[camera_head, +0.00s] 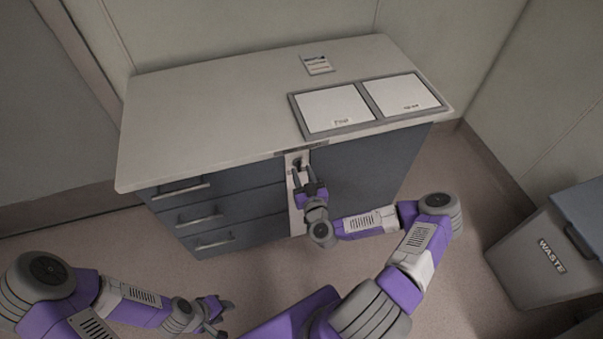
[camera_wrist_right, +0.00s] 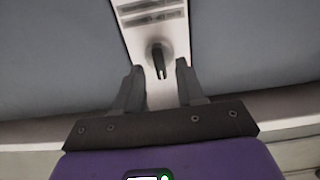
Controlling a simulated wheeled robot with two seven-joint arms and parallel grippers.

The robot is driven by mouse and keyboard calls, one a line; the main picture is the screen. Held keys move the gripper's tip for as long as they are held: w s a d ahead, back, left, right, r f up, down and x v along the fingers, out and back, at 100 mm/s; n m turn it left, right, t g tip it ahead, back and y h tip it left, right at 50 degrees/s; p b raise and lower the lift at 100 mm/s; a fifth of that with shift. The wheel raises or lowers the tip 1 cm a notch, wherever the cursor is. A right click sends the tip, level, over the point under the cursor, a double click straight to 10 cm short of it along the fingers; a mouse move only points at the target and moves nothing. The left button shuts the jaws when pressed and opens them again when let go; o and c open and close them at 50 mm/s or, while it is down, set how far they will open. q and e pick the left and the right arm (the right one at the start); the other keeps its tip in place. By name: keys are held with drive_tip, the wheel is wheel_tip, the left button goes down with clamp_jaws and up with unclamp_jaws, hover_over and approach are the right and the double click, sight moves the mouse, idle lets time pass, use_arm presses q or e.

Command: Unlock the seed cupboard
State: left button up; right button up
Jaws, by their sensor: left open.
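The seed cupboard (camera_head: 350,175) appears to be the blue-grey unit under a pale counter. A pale vertical strip (camera_head: 293,217) runs down its front, right of the drawers. A small dark key or knob (camera_wrist_right: 157,60) sticks out of this strip (camera_wrist_right: 180,36); it also shows in the head view (camera_head: 298,162). My right gripper (camera_head: 302,175) is in front of the strip. In the right wrist view its fingers (camera_wrist_right: 159,72) are apart, with the key or knob between and just beyond their tips, with visible gaps. My left gripper (camera_head: 221,308) is open and empty, low and away from the cupboard.
Three drawers with bar handles (camera_head: 213,240) are left of the strip. Two white panels in a grey frame (camera_head: 335,109) and a small card (camera_head: 317,65) lie on the counter (camera_head: 210,110). A waste bin (camera_head: 535,260) stands at the right. Floor between is clear.

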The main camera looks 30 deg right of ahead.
drive_tip(key=shift+w+d, duration=0.1)
drive_tip(key=shift+w, duration=0.55)
clamp_jaws()
